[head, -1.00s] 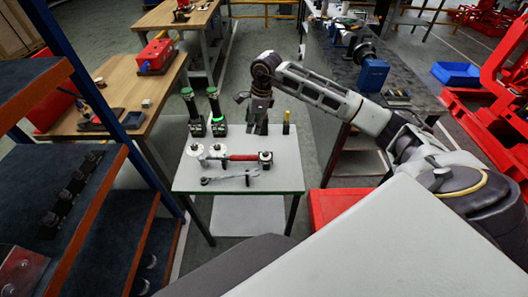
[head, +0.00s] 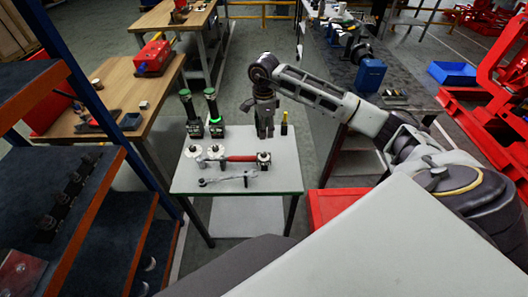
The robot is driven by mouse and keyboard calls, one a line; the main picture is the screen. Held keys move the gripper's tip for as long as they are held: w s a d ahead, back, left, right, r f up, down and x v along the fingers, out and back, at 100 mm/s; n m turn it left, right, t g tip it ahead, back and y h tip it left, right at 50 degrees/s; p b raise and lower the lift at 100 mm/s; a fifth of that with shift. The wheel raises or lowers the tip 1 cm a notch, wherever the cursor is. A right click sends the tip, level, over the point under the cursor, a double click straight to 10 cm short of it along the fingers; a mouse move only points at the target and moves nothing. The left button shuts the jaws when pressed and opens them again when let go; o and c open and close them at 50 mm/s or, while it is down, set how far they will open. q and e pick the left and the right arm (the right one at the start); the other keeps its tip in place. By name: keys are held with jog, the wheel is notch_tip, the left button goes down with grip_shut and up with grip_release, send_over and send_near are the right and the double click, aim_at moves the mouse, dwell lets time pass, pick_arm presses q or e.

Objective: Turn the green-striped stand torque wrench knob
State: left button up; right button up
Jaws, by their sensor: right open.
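A small white table (head: 182,184) carries two upright black tools with green tops. The right one (head: 213,112) has a bright green band round its lower part; the left one (head: 189,112) shows no such bright band. A red-handled wrench (head: 238,158) lies across the table in front of them, with a silver wrench (head: 228,179) nearer me. I cannot make out a knob at this size. My right gripper (head: 265,136) points down over the table's back right part, open and to the right of the green-banded tool, apart from it. My left gripper is not in view.
Two white round pieces (head: 193,150) stand at the table's left, and a small block (head: 263,159) at its right. A slim black-and-yellow item (head: 284,124) stands right of my gripper. A blue-and-orange shelf (head: 95,175) borders the left; a dark workbench (head: 385,80) stands behind right.

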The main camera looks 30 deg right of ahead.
aim_at(264, 153)
jog(key=shift+f+p, duration=1)
jog(key=shift+f, duration=5.7)
jog(key=shift+c, duration=0.3)
grip_shut()
